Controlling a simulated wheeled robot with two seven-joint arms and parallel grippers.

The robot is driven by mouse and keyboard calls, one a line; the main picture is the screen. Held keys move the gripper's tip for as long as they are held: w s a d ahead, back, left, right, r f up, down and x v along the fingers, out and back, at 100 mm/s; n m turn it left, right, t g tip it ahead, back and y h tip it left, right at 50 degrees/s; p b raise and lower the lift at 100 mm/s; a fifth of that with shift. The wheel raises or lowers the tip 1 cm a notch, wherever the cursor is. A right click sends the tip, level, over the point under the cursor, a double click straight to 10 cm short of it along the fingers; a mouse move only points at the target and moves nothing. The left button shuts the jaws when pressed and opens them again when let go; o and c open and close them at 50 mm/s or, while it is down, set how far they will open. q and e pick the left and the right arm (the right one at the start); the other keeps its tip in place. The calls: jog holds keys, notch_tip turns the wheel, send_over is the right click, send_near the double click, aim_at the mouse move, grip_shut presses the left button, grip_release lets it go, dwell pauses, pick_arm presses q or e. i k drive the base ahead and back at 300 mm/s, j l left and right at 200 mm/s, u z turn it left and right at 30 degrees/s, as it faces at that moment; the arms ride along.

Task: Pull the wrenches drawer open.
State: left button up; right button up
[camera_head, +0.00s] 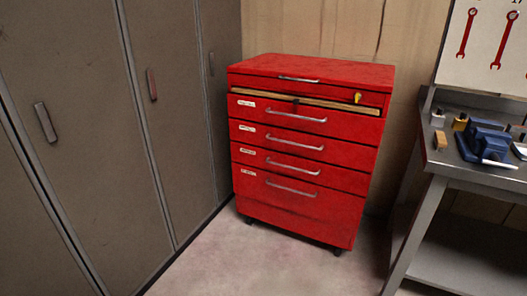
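A red tool cabinet (310,215) on casters stands against the back wall. It has several stacked drawers, each with a silver bar handle and a small white label at its left end. The labels are too small to read, so I cannot tell which drawer is the wrenches drawer. The upper labelled drawer (340,123) has a handle (296,116); handles below it are at the second (294,142), third (292,166) and bottom (290,188) drawers. All these drawers look shut. A yellow key or tag (357,97) is at the top right front. Neither gripper is in view.
Grey lockers (90,110) line the left side, close to the cabinet. A metal workbench (470,172) with a blue vise (482,142) stands at right, below a board with red wrench pictures (505,35). The floor (270,270) in front of the cabinet is clear.

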aim_at(357, 127)
jog(key=i+l+z, duration=0.1)
jog(key=i+l, duration=0.3)
jog(key=i, duration=0.15)
jog(key=i+l+z, duration=0.15)
jog(key=i+l, duration=0.25)
jog(key=i, duration=0.15)
